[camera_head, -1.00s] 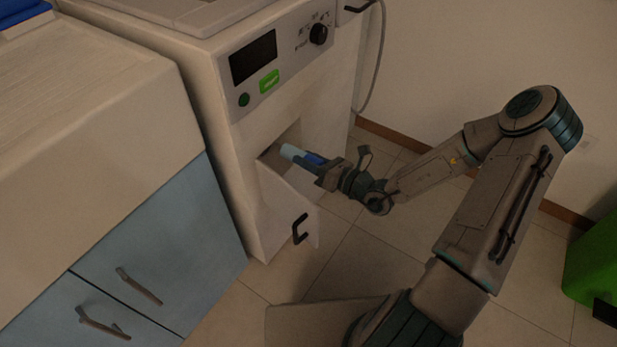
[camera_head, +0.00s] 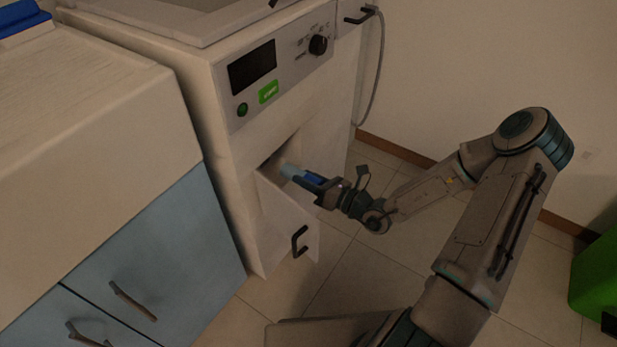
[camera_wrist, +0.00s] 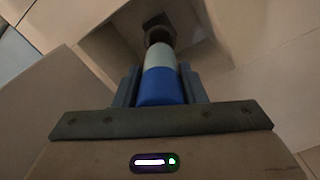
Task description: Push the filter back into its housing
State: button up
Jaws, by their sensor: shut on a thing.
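The filter (camera_head: 291,171) is a cylinder with a light grey-blue front part and a blue rear part. My gripper (camera_head: 312,180) is shut on its blue end, with a finger on each side in the wrist view (camera_wrist: 159,88). The filter (camera_wrist: 160,57) points at a dark round opening, the housing (camera_wrist: 159,31), inside the recess of the white machine. Its tip overlaps the housing's mouth in the wrist view; I cannot tell how deep it sits. In the head view the tip lies inside the recess (camera_head: 283,155).
The recess's white door (camera_head: 287,217) with a black handle (camera_head: 299,241) hangs open below my gripper. The machine (camera_head: 240,55) has a display and a knob above. Blue drawers (camera_head: 160,265) stand at left, a green bin (camera_head: 598,275) at right.

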aim_at(291, 171)
jog(key=shift+p+x, duration=0.4)
jog(key=shift+x, duration=2.35)
jog(key=shift+p+x, duration=0.55)
jog(key=shift+x, duration=2.45)
jog(key=o, duration=1.1)
jog(key=shift+o, duration=0.2)
jog(key=p+v, duration=0.3)
jog(key=v, duration=1)
jog(key=shift+s+d+p, duration=0.3)
jog(key=shift+p, duration=0.05)
